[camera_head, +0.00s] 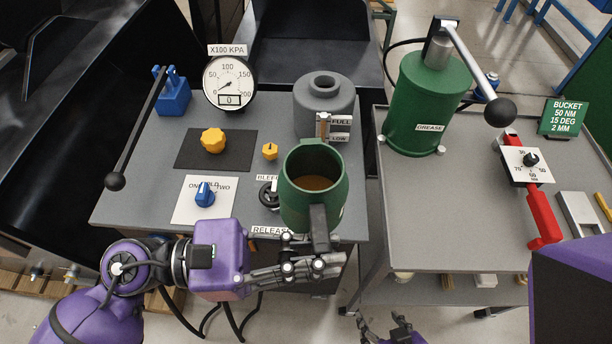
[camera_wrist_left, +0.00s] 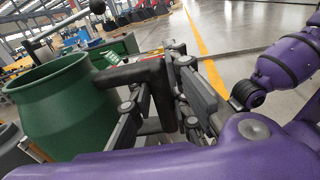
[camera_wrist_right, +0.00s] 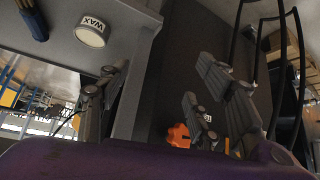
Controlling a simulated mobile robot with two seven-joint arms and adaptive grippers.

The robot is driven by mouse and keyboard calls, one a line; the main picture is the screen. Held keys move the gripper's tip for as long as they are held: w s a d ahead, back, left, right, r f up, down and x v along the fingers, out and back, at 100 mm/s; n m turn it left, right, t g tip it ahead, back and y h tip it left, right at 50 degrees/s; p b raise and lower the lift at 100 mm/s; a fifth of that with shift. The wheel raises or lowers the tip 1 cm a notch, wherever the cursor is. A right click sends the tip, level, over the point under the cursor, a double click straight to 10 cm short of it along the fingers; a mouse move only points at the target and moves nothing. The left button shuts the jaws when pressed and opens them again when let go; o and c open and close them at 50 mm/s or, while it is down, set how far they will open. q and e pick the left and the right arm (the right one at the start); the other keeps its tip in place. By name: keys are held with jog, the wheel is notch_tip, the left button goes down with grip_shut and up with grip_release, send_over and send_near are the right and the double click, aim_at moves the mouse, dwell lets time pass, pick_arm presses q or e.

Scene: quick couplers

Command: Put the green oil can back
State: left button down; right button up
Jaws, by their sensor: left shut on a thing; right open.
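The green oil can (camera_head: 314,203) is an open can with brown oil inside and a black handle. My left gripper (camera_head: 318,267) is shut on that handle and holds the can over the front right of the grey bench top. In the left wrist view the can (camera_wrist_left: 65,110) is on the left, with its black handle (camera_wrist_left: 135,75) between my left fingers (camera_wrist_left: 160,100). My right gripper (camera_head: 392,330) is low at the front, below the trolley top. In the right wrist view it (camera_wrist_right: 160,105) is open and empty.
The bench holds a pressure gauge (camera_head: 229,82), a grey reservoir (camera_head: 322,110), knobs and a lever (camera_head: 135,130). The trolley (camera_head: 450,210) at right carries a green grease pump (camera_head: 425,105) and a red torque wrench (camera_head: 540,210). Its front left top is clear. A WAX tin (camera_wrist_right: 92,32) shows in the right wrist view.

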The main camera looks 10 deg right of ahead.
aim_at(335, 222)
pick_arm(q)
jog(key=s+g, duration=0.1)
jog(key=s+d, duration=0.1)
jog(key=s, duration=0.1)
jog(key=s+d+m+g, duration=0.1)
jog(key=shift+s+f+g+b, duration=0.1)
jog(key=shift+s+g+b, duration=0.2)
jog(key=shift+s+b, duration=0.05)
jog(key=shift+w, duration=0.1)
jog(key=w+d+f, duration=0.1)
jog(key=w+f, duration=0.1)
jog(key=w, duration=0.2)
jog(key=w+d+f, duration=0.1)
jog(key=w+f, duration=0.2)
jog(key=w, duration=0.1)
jog(key=w+d+f, duration=0.1)
jog(key=w+f, duration=0.2)
jog(key=w, duration=0.1)
jog(key=shift+d+f+p, duration=0.1)
jog(key=shift+p, duration=0.3)
jog(key=shift+w+d+f, duration=0.1)
jog(key=shift+w+f, duration=0.35)
jog(key=shift+f, duration=0.05)
jog(key=f, duration=0.3)
jog(key=shift+w+f, duration=0.2)
jog(key=shift+w, duration=0.1)
